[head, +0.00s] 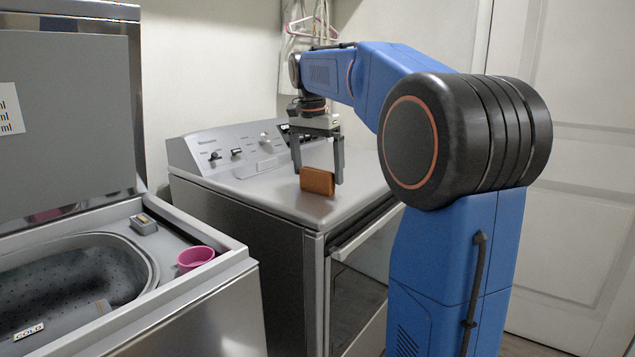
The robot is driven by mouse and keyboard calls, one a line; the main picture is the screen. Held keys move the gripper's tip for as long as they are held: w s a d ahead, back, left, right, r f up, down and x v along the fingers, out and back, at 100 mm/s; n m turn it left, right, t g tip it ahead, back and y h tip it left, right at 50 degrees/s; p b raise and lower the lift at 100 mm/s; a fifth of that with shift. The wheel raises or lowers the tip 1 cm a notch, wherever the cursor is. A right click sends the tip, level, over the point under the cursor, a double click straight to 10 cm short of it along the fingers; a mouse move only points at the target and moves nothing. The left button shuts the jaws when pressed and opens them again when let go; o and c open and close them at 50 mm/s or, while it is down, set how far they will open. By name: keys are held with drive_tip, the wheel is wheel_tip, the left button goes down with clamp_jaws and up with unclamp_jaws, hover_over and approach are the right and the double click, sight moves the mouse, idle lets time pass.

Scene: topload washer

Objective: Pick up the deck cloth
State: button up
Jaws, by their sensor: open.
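My gripper (318,176) points down over the top of the grey dryer (265,193), its two fingers apart. A small brown, folded-looking piece (317,183) stands upright on the dryer top, between or just in front of the fingertips. It could be the deck cloth, but its stiff shape leaves this unsure. Its left end is close to the left finger and its right end close to the right finger; I cannot tell whether they touch. No other cloth is clear on the washer deck.
The topload washer (222,271) stands open at left, its lid (65,130) raised. A pink cup (195,258) and a small grey box (144,223) sit on its deck. The dryer's control panel (237,152) rises behind. Pink hangers (312,20) hang on the back wall.

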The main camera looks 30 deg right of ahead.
sight(318, 170)
drive_tip(key=shift+f, duration=0.45)
drive_tip(key=c, duration=1)
drive_tip(key=shift+r, duration=0.1)
wheel_tip(318, 170, up, 10)
drive_tip(key=shift+f, duration=0.1)
